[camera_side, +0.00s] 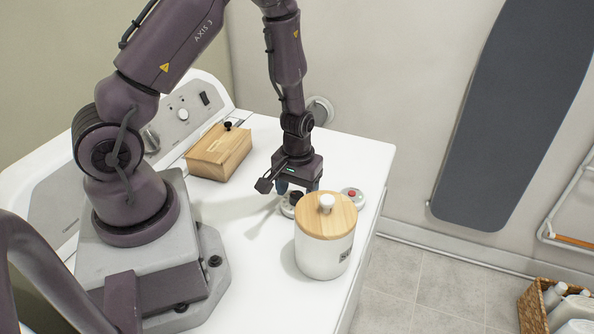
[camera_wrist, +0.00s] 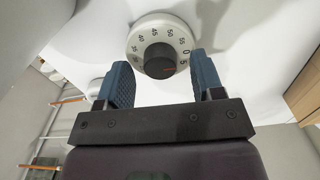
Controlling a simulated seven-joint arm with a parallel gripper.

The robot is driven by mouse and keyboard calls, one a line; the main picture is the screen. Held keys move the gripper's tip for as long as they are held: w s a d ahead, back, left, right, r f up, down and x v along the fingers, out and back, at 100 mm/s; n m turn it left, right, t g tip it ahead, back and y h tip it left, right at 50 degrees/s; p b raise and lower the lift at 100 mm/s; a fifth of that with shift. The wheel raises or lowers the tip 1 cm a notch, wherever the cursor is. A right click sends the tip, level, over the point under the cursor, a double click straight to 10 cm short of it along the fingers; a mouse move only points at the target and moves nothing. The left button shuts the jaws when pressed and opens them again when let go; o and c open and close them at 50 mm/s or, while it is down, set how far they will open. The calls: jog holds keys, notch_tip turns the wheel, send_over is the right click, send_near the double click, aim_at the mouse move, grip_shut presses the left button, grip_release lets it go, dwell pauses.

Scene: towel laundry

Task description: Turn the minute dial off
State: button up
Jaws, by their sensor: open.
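The minute dial has a round white face (camera_wrist: 143,30) with numbers around its rim and a black knob (camera_wrist: 160,61) in the middle. A red mark on the knob points right, toward the 0 and 5. In the side view the dial (camera_side: 288,208) is partly hidden behind the canister and under my gripper. My gripper (camera_side: 298,190) is just above the dial, pointing down. In the wrist view its two blue fingers (camera_wrist: 160,66) are open, one on each side of the knob, with a gap visible on both sides. I cannot tell how far above the knob they are.
A white canister with a wooden lid (camera_side: 326,214) stands close in front of the dial. A red button on a white base (camera_side: 352,194) is just right of it. A wooden box (camera_side: 219,153) sits to the left. The white top (camera_side: 245,212) is clear between.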

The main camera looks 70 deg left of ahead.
notch_tip(320, 180, up, 12)
dwell(0.4)
jog(key=shift+r, duration=0.1)
notch_tip(320, 180, up, 9)
jog(key=m+t, duration=0.1)
jog(key=m, duration=0.4)
send_over(297, 195)
jog(key=s+d, duration=0.5)
jog(key=d, duration=0.1)
jog(key=s+d+r+m+t, duration=0.2)
jog(key=s+r+m+t, duration=0.1)
jog(key=r, duration=0.7)
jog(key=shift+s+d+r+t, duration=0.15)
jog(key=shift+s+r+t, duration=0.2)
jog(key=shift+s+t, duration=0.55)
